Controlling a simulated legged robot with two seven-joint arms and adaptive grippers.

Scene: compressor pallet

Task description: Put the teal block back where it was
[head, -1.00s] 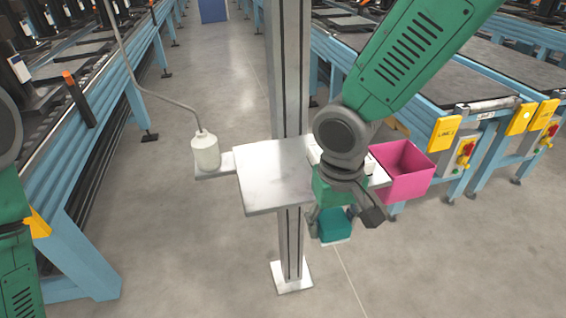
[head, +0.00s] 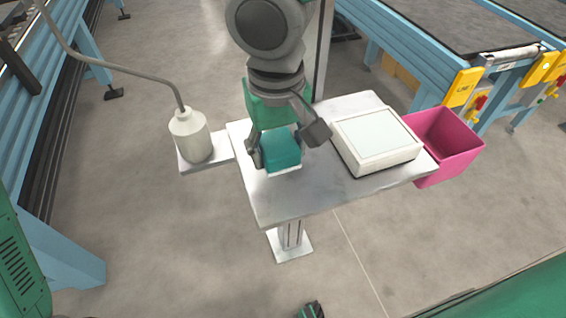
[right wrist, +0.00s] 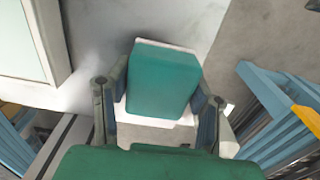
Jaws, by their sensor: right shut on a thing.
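The teal block (head: 281,149) is between the fingers of my right gripper (head: 287,150), over the left part of the metal shelf (head: 290,203). A thin white layer shows under the block. In the right wrist view the block (right wrist: 162,80) sits between both fingers of the gripper (right wrist: 160,112), with the white piece around its base. I cannot tell whether the block touches the shelf or hangs just above it.
A white box with a pale top (head: 375,138) stands on the right half of the shelf. A pink bin (head: 447,145) is at the shelf's right end. A white bottle-like thing (head: 190,136) with a bent grey tube stands on a small side plate at left. The front of the shelf is bare.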

